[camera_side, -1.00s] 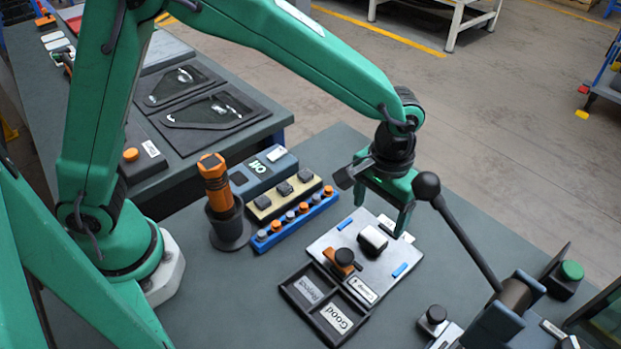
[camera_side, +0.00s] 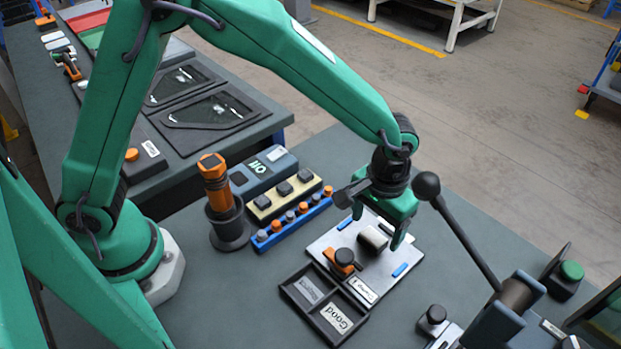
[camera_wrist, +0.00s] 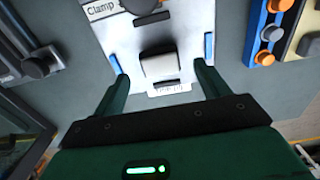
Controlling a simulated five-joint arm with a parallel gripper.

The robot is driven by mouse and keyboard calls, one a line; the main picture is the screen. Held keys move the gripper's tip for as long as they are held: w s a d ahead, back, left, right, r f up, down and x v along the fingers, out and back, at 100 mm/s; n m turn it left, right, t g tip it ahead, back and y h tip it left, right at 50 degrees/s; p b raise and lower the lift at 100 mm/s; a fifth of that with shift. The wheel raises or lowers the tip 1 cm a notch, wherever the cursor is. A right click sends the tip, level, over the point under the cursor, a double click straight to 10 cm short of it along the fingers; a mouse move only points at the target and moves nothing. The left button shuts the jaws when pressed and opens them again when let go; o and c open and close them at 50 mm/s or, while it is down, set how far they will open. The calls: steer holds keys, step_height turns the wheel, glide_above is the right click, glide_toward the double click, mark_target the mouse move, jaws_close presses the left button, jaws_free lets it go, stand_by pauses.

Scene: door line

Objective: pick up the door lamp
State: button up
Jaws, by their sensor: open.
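The door lamp, a small pale grey block (camera_side: 373,238), sits on a light metal plate (camera_side: 330,240) with blue strips and a label reading "Clamp". In the wrist view the lamp (camera_wrist: 160,68) shows between my fingertips, with a dark piece along its near and far edges. My gripper (camera_side: 377,229) is open just above the lamp, pointing down, with one finger on each side. The wrist view shows both fingers of my gripper (camera_wrist: 158,78) apart and nothing held. Whether the fingertips touch the plate I cannot tell.
An orange and black clamp (camera_side: 345,260) stands close beside the lamp. A black ball-topped lever (camera_side: 465,235) rises right of my gripper. A black two-bay tray (camera_side: 325,305), one bay labelled "Good", lies in front. A blue rack (camera_side: 290,222) and a holder with an orange tool (camera_side: 217,185) stand left.

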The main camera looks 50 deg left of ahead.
mark_target(374, 236)
steer(key=shift+f, duration=1.95)
steer(key=shift+c, duration=0.4)
steer(key=c, duration=1)
